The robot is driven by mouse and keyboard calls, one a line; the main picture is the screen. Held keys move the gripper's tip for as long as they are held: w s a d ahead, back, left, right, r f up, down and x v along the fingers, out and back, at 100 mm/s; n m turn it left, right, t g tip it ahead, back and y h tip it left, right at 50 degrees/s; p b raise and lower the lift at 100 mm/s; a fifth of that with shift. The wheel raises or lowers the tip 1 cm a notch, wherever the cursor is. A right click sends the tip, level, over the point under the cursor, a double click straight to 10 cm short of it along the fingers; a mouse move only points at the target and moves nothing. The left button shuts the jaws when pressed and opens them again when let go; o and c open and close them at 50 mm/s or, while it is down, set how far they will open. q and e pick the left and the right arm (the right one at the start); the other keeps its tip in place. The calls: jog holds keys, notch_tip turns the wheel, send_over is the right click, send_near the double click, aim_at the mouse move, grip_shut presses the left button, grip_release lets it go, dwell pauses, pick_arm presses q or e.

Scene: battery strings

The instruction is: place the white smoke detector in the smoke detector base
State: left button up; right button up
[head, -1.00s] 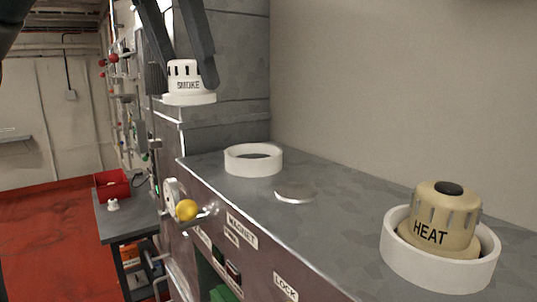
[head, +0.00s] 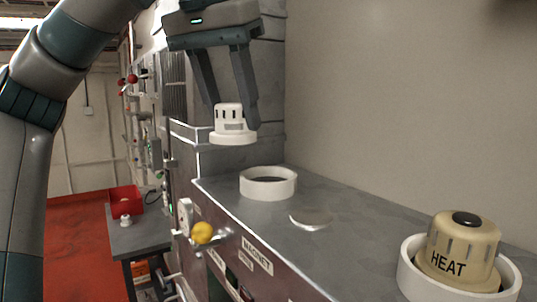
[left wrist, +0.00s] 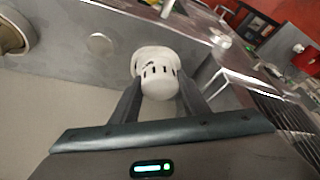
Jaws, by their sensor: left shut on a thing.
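The white smoke detector (head: 229,117) is held upright between the fingers of my left gripper (head: 232,112). It also shows in the left wrist view (left wrist: 158,80) between the two dark fingers (left wrist: 157,92). The white ring-shaped smoke detector base (head: 268,184) sits on the grey cabinet top, and its inside looks dark and empty. The detector hangs above the cabinet top, up and to the left of the base in the head view, apart from it. In the left wrist view I cannot make out the base. My right gripper is not in view.
A tan HEAT detector (head: 461,250) sits in another white ring (head: 412,278) at the right. A flat metal disc (head: 311,219) lies between the rings. A yellow knob (head: 202,233) sticks out of the cabinet front. A red bin (head: 125,201) stands on a side table.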

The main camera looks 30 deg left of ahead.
pick_arm(q)
jog(key=w+f, duration=0.1)
jog(key=w, duration=0.1)
jog(key=w+d+f+p, duration=0.1)
jog(key=w+f, duration=0.2)
jog(key=w, duration=0.2)
jog(key=shift+d+f, duration=0.15)
jog(key=shift+d, duration=0.2)
jog(key=shift+f+p, duration=0.1)
jog(key=shift+p, duration=0.2)
jog(key=shift+f+p, duration=0.5)
jog(key=shift+f, duration=1.4)
jog(key=shift+f, duration=0.15)
jog(key=o, duration=0.7)
jog(key=shift+o, duration=0.6)
